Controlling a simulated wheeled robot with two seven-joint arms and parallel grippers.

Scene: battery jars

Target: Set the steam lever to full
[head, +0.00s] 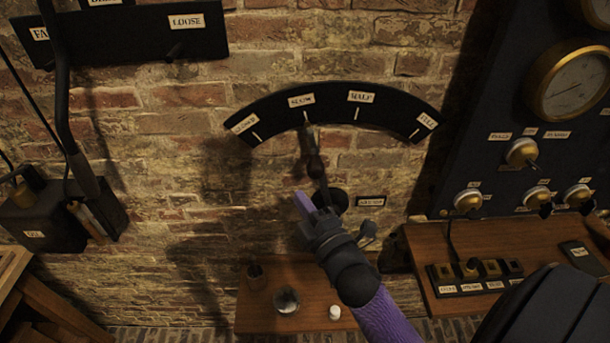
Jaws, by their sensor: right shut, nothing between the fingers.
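The steam lever (315,166) is a dark arm on the brick wall, rising from a round dark hub (339,197). It leans slightly left, and its tip points at the mark under the label that seems to read SLOW. Above it is a black curved scale (334,96) with several white labels; the far right one reads FULL (427,120). My left gripper is out of view.
A dark gauge panel (480,120) with brass knobs stands at the right, above a wooden bench (420,260). A small wooden shelf (255,315) with jars is below. A black box (45,225) and a long lever (65,110) are at the left.

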